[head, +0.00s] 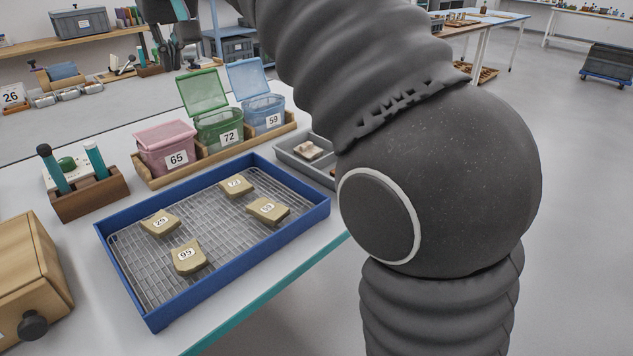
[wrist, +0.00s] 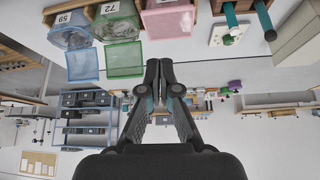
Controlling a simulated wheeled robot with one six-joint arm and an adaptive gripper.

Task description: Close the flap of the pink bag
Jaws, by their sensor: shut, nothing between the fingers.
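The pink bag (head: 168,152), labelled 65, stands at the left end of a wooden holder. Its flap (head: 163,132) lies down across the top of the bag in the head view. The pink bag also shows upside down at the top of the wrist view (wrist: 168,20). My gripper (wrist: 166,68) is shut and empty, its fingertips together. It appears in the head view above and behind the bags (head: 176,40), apart from the pink bag and partly cut off by the top edge.
The green bag (head: 220,127) and blue bag (head: 264,109) beside it have raised flaps. A blue tray (head: 128,272) with several numbered sherds lies in front. A wooden tube holder (head: 90,196) stands left, a grey tray (head: 292,150) right. My arm covers the picture's right-middle.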

